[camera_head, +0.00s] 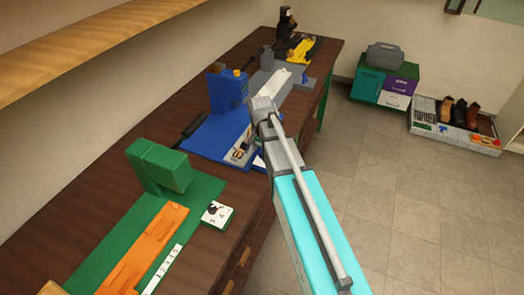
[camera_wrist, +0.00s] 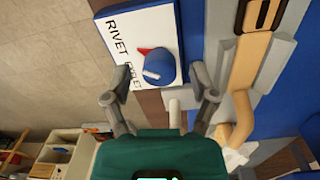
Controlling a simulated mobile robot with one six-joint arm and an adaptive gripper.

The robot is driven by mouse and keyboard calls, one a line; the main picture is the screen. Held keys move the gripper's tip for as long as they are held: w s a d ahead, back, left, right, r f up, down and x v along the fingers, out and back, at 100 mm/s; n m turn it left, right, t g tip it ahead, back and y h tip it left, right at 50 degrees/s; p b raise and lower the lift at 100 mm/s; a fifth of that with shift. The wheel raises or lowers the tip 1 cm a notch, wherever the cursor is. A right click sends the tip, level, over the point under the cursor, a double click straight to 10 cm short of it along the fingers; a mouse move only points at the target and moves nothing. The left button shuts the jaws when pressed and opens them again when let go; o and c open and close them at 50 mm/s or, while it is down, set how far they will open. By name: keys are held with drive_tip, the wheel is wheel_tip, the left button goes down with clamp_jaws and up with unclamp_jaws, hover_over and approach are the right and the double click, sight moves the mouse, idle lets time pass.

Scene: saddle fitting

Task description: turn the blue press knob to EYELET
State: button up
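The blue press knob (camera_wrist: 157,67) is round, with a red pointer (camera_wrist: 145,50) aimed left and a white mark on its face. It sits on a white plate (camera_wrist: 150,22) lettered RIVET; a second word below is partly hidden by my left finger. My gripper (camera_wrist: 161,79) is open, its two fingers apart on either side of the knob's lower part, with no clear contact. In the head view the blue press (camera_head: 226,90) stands on its blue base (camera_head: 212,138) beyond my arm; the knob cannot be made out there.
In the wrist view a tan strap (camera_wrist: 247,70) in a grey holder lies right of the knob. A green press (camera_head: 158,165) stands nearer on the bench, a yellow item (camera_head: 301,49) at its far end. Bins (camera_head: 398,85) and a shoe tray (camera_head: 455,130) sit on the floor.

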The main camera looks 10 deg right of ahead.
clamp_jaws()
drive_tip(key=shift+n, duration=0.4)
drive_tip(key=n, duration=0.9)
drive_tip(key=shift+a+n, duration=0.1)
drive_tip(key=shift+n, duration=2)
